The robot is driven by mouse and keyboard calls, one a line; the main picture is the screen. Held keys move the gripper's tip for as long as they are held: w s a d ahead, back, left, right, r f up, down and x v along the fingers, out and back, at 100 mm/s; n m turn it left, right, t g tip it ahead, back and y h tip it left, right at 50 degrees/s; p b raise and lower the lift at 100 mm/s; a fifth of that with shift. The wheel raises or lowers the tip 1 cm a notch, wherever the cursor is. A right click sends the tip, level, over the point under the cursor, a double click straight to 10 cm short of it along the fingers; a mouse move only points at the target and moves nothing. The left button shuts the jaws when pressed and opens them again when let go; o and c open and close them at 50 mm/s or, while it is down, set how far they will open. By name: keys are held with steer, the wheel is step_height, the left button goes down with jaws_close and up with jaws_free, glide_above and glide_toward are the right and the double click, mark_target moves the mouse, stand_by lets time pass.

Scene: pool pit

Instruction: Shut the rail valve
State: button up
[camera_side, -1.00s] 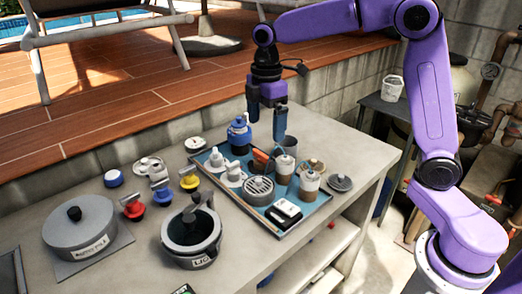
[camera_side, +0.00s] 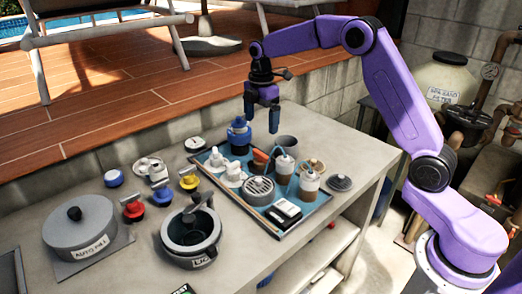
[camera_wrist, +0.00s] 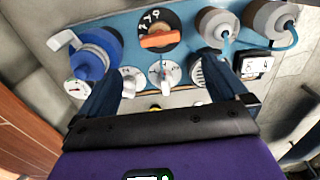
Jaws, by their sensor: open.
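No label naming the rail valve is readable, so I cannot tell which fitting it is. A blue fitting (camera_side: 239,135) stands at the back of the blue tray (camera_side: 300,225). In the wrist view this blue fitting (camera_wrist: 92,55) has a pale lever, left of a black dial with an orange handle (camera_wrist: 157,40). A red-handled valve (camera_side: 132,208) and a yellow-handled valve (camera_side: 189,181) sit on the counter left of the tray. My gripper (camera_side: 261,113) is open and empty above the back of the tray. Its fingers straddle two white knobs (camera_wrist: 164,76) in the wrist view.
Two grey pots, one lidded (camera_side: 80,228) and one open (camera_side: 191,234), stand at the front left. Several small fittings and bottles crowd the tray. The counter's right end (camera_side: 355,160) is mostly clear.

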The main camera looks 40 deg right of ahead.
mark_target(261, 153)
step_height(261, 153, down, 11)
steer(key=shift+f, duration=0.15)
stand_by(0.4)
steer(key=c, duration=1)
